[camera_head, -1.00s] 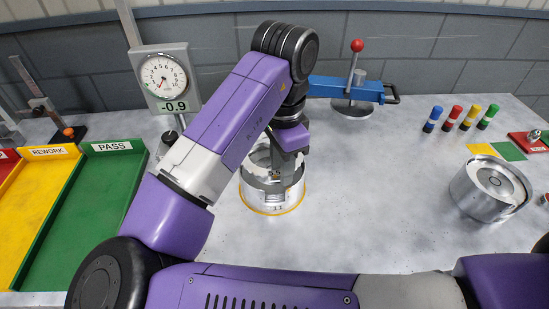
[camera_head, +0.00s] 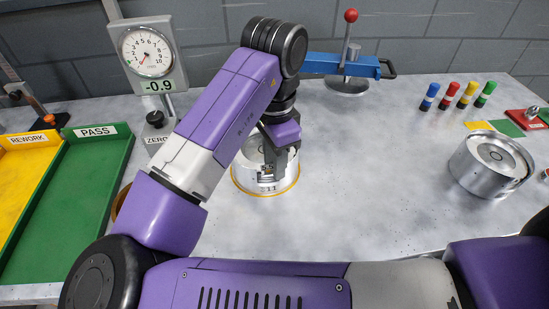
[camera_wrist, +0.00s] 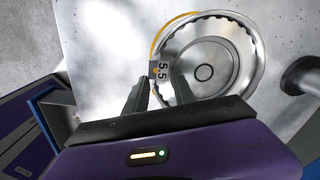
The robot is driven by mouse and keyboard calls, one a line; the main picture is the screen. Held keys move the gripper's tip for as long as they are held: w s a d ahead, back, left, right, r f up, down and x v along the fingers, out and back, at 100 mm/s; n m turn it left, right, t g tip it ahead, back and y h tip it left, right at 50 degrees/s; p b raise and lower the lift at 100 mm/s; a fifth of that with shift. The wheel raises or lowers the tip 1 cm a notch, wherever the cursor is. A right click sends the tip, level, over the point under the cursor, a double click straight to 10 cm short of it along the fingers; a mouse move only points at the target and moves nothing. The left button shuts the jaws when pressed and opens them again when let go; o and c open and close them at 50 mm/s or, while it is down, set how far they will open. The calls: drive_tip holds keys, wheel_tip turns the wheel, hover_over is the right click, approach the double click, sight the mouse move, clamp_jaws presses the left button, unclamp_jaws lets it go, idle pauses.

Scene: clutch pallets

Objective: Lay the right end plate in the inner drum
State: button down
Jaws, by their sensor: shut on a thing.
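The metal drum (camera_head: 250,184) with an orange-yellow band at its base stands mid-table. In the wrist view, its toothed inner rim (camera_wrist: 247,42) surrounds a smooth round metal face with a small central ring. My gripper (camera_head: 270,171) is over the near part of the drum, pointing down. In the wrist view, my gripper (camera_wrist: 160,88) is shut near a small dark tag (camera_wrist: 161,70) reading 5.5. The tag seems to belong to the held end plate. The fingers hide where plate and tag join, and I cannot tell whether the plate rests in the drum.
A second metal drum (camera_head: 474,170) stands at the right. A blue press with a red-knobbed lever (camera_head: 340,65) is behind. A dial gauge (camera_head: 148,55) reading -0.9 and green PASS (camera_head: 85,190) and yellow REWORK (camera_head: 22,185) trays are left. Several coloured pegs stand back right.

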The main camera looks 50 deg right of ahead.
drive_tip(key=c, duration=1)
unclamp_jaws()
drive_tip(key=shift+o, duration=0.2)
drive_tip(key=shift+f, duration=0.1)
wheel_tip(320, 180, up, 9)
drive_tip(key=s+a+p, duration=0.1)
drive_tip(key=p, duration=0.7)
drive_tip(key=shift+s+a, duration=0.2)
drive_tip(key=shift+s, duration=0.05)
